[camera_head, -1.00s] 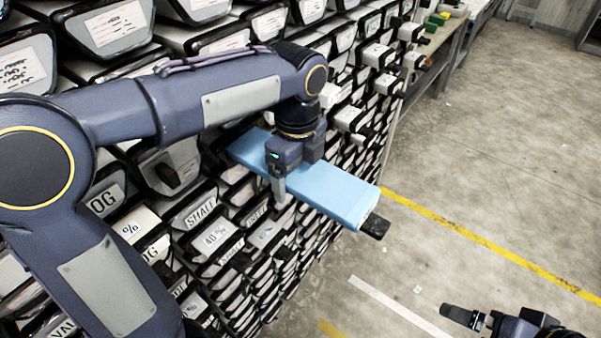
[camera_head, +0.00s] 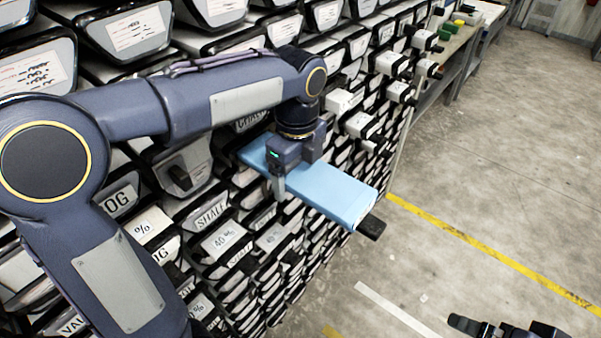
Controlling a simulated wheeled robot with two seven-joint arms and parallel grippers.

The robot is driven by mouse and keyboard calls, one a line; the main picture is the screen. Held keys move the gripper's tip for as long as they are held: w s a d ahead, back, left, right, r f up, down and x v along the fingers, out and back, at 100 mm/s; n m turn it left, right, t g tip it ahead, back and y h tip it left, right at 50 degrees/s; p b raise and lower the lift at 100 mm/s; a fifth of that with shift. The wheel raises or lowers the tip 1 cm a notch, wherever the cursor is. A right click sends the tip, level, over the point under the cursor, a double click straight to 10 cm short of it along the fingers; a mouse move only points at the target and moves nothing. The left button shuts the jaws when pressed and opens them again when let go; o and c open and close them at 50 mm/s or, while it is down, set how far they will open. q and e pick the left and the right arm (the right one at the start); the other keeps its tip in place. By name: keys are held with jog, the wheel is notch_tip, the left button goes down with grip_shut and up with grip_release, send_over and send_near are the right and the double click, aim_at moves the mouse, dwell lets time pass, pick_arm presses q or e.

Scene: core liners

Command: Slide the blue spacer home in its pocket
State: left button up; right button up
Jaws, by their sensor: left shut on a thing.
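The blue spacer (camera_head: 325,190) is a long light-blue block with a black tab (camera_head: 371,227) at its outer end. It sticks out from the rack front towards the lower right. Its inner end meets the rack front at the upper left; how deep it sits in a pocket cannot be seen. My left gripper (camera_head: 278,185) comes down from above and is shut on the spacer, nearer its inner end. One finger shows on the near side; the other is hidden. My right gripper (camera_head: 470,326) is partly in view at the bottom right, away from the rack, its jaw state unclear.
The rack (camera_head: 215,240) is full of grey, black-rimmed liner ends with labels. Several white boxes (camera_head: 360,124) with black tabs protrude beyond the spacer. A bench (camera_head: 455,50) with small items stands at the back. The concrete floor (camera_head: 500,150) at right is clear.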

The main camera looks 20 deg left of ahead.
pick_arm(q)
jog(key=shift+w+a, duration=0.2)
jog(key=shift+a, duration=0.45)
jog(key=o, duration=0.9)
jog(key=shift+r, duration=0.1)
jog(key=shift+d+r, duration=0.1)
jog(key=shift+r, duration=3.75)
